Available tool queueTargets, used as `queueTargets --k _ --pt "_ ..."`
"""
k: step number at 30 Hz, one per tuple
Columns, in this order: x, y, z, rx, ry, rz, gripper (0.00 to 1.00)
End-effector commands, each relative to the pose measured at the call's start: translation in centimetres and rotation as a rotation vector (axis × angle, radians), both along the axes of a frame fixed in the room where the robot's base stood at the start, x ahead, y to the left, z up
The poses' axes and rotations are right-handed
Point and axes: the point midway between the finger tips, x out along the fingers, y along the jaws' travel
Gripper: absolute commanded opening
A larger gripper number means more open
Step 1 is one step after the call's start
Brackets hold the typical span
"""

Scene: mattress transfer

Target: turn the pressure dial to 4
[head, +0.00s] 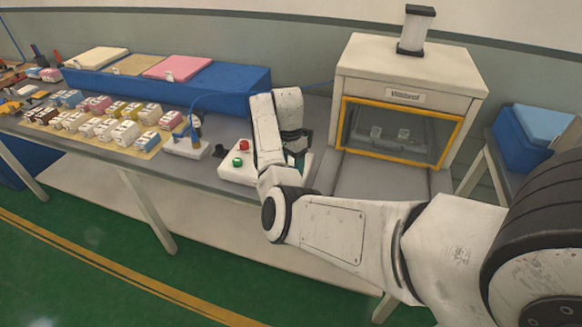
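A small white unit (187,148) with an upright round part like a gauge (196,121) stands on the bench, with a blue hose rising from it. A small dark part (218,151) sits just right of it. I cannot make out a dial scale or its setting. A white control box (232,175) with a red button (243,146) and a green button (237,161) is to its right. My gripper (301,160) is right of the control box, mostly hidden behind my wrist. Its fingers are too small and covered to read.
A white press (410,75) with a yellow-framed window stands right of my gripper. Several small labelled blocks (125,133) lie on a mat at left. A long blue box (230,87) with coloured pads is behind them. A blue bin (525,140) is far right.

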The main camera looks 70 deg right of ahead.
Motion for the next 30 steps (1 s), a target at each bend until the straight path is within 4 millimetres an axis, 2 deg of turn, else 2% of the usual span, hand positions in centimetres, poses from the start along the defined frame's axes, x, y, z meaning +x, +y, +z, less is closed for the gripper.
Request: queueTargets --k 9,15,20,30 --pt "0.4 -0.1 6.0 -0.002 -0.003 0.000 0.60" --pt "0.5 -0.1 8.6 -0.001 -0.002 0.002 0.60" --pt "0.5 -0.1 9.4 -0.001 -0.002 0.001 0.60" --pt "0.4 -0.1 9.4 0.000 -0.001 0.001 0.60"
